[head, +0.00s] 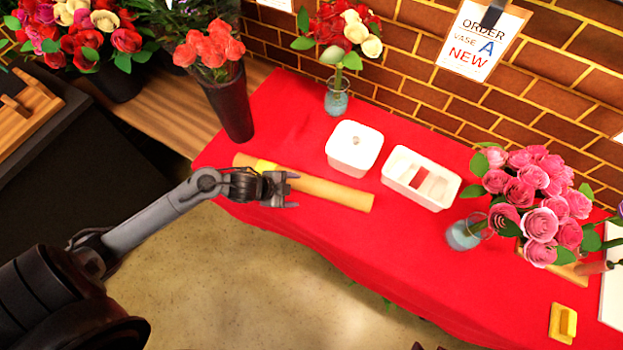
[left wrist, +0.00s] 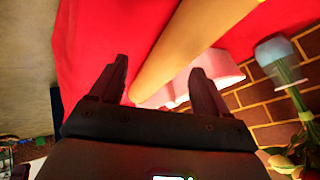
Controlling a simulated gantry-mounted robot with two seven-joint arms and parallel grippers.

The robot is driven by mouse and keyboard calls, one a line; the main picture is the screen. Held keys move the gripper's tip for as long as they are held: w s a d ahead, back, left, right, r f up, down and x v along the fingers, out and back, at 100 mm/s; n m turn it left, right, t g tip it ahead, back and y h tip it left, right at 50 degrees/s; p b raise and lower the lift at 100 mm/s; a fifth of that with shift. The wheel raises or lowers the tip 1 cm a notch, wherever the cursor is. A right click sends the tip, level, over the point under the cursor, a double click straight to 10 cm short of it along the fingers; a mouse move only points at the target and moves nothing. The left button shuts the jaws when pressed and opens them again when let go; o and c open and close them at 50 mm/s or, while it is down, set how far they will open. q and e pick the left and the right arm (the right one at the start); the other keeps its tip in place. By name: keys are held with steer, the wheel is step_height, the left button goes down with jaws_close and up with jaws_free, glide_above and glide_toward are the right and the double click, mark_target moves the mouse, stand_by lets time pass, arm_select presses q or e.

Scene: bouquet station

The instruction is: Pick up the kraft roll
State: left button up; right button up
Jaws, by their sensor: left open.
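The kraft roll (head: 335,191) is a long tan tube lying on the red-covered table, slanting from upper left to lower right, with a yellow band (head: 265,166) near its left end. My left gripper (head: 291,190) is open and empty, over the roll's left half in the head view, and hides part of it. In the left wrist view the roll (left wrist: 195,40) runs from the top down between the two open fingers (left wrist: 160,82). I cannot tell how high the gripper is above it. My right gripper is not clearly in view.
A white lidded box (head: 354,150) and a white divided tray (head: 447,184) stand behind the roll. A dark vase (head: 229,105) of coral roses stands at its upper left. A glass vase (head: 337,101) and another glass vase (head: 463,234) hold flowers. The red cloth (head: 420,270) in front is clear.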

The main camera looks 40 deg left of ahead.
mark_target(298, 180)
arm_select(q)
steer(key=a+r, duration=0.1)
steer(key=a, duration=0.1)
steer(key=a+r+m+g+h+p, duration=0.1)
steer(key=a, duration=0.1)
steer(key=w+a+r+m+g+h+p, duration=0.1)
steer(key=a, duration=0.2)
steer(key=shift+r, duration=0.4)
steer(key=x, duration=0.4)
steer(key=shift+w+d+f+b, duration=0.1)
steer(key=shift+d+f+b, duration=0.15)
steer(key=shift+d+b, duration=0.15)
steer(key=shift+b+x, duration=0.55)
steer(key=shift+x, duration=2.1)
steer(key=shift+d, duration=0.2)
arm_select(e)
steer(key=shift+d+r, duration=0.15)
steer(key=shift+r, duration=0.4)
arm_select(q)
steer(key=c, duration=1.1)
steer(key=shift+r, duration=0.1)
jaws_close()
steer(key=shift+r, duration=0.1)
arm_select(e)
steer(key=shift+d, duration=0.1)
